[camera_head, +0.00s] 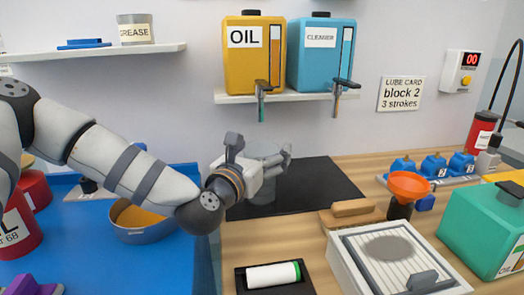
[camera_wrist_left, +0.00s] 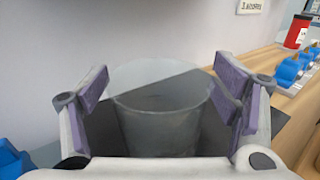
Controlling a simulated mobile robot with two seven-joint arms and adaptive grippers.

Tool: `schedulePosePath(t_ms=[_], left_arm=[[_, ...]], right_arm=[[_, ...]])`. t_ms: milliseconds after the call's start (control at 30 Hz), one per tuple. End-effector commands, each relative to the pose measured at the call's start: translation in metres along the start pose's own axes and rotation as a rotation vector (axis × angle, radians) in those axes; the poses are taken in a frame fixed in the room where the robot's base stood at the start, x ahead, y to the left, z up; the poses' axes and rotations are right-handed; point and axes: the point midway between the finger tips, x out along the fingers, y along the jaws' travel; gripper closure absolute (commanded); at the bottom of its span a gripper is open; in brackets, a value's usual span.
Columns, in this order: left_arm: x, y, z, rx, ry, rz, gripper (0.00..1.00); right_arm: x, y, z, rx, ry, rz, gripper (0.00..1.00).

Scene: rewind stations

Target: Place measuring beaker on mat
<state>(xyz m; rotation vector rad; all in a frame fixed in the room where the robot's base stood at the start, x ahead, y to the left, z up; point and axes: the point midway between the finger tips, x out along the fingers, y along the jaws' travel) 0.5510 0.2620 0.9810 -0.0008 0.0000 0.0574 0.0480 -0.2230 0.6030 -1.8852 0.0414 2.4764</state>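The measuring beaker (camera_head: 262,192), a clear grey see-through cup, stands upright over the left part of the black mat (camera_head: 325,185) and appears to rest on it. My left gripper (camera_head: 263,152) is at the beaker, reaching in from the left. In the left wrist view the beaker (camera_wrist_left: 165,125) sits between the two spread fingers (camera_wrist_left: 163,88), one on each side. Narrow gaps seem to show between the finger pads and the beaker wall. The beaker's base is hidden in the wrist view. My right gripper is not in view.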

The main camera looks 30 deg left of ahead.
Motion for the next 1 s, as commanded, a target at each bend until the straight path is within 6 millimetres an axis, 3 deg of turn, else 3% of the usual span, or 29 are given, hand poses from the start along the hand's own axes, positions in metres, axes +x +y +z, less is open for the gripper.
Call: schedulePosePath(t_ms=[300,700,800,1000], left_arm=[[-0.003,0.000,0.007,0.000,-0.004,0.000,0.19],[-0.096,0.000,0.008,-0.002,-0.004,0.000,0.19],[-0.108,0.000,0.015,0.001,-0.014,0.000,0.19],[-0.120,0.000,0.009,0.000,-0.010,0.000,0.19]], right_arm=[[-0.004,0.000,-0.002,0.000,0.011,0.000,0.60],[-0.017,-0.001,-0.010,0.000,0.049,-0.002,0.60],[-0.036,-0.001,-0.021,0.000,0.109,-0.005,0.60],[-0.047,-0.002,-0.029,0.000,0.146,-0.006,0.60]])
